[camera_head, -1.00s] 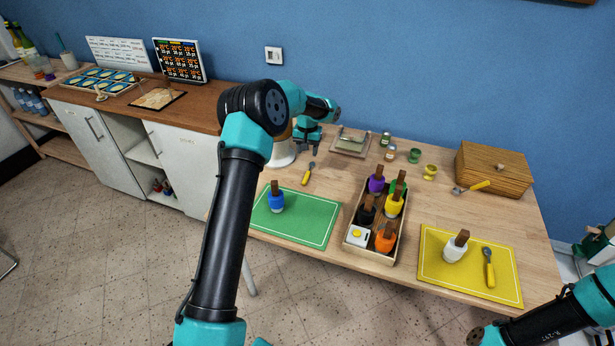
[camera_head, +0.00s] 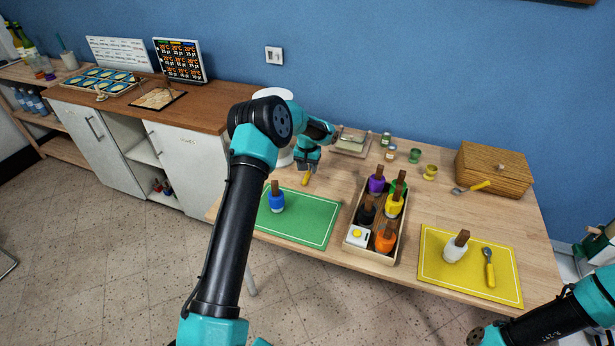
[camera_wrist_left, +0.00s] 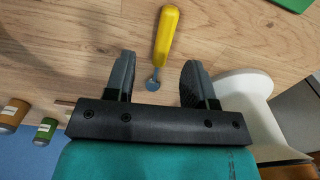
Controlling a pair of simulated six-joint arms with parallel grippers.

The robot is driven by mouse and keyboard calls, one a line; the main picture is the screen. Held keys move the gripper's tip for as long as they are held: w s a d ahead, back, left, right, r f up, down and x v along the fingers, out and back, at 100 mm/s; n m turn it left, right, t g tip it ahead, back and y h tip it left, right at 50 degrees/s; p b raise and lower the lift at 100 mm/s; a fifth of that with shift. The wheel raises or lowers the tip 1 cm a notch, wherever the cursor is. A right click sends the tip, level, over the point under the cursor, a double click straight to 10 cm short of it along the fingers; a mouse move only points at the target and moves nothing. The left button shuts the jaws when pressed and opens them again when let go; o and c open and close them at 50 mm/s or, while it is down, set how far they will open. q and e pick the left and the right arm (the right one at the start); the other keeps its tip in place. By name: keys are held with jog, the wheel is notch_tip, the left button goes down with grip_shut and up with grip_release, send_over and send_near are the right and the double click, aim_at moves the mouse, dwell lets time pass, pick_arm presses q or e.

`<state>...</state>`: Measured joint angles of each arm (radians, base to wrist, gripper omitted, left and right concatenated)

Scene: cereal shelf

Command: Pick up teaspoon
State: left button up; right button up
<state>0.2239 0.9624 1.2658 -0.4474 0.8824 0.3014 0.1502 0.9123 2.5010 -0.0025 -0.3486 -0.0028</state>
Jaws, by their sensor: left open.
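A spoon with a yellow handle (camera_head: 306,179) lies on the wooden table behind the green mat. In the left wrist view its yellow handle (camera_wrist_left: 166,38) points away and its small grey head lies between the fingers. My left gripper (camera_head: 308,167) is open above the spoon and hides its head in the head view. In the left wrist view the fingers of the left gripper (camera_wrist_left: 157,66) are spread on either side, apart from it. Another yellow-handled spoon (camera_head: 489,268) lies on the yellow mat, and one more (camera_head: 471,187) lies by the wooden box.
A green mat (camera_head: 303,232) holds a blue bottle (camera_head: 276,200). A wooden tray (camera_head: 372,257) holds several coloured bottles. A white bottle (camera_head: 455,248) stands on the yellow mat (camera_head: 431,271). A wooden box (camera_head: 494,166) and small cups (camera_head: 430,172) stand at the back. My right arm shows at lower right.

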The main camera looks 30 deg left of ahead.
aim_at(306, 177)
pick_arm(q)
jog(key=shift+s+a+f, duration=0.1)
jog(key=shift+f, duration=1.1)
jog(key=shift+s+a+f, duration=0.1)
jog(key=shift+f, duration=1.05)
jog(key=shift+c, duration=0.3)
grip_shut()
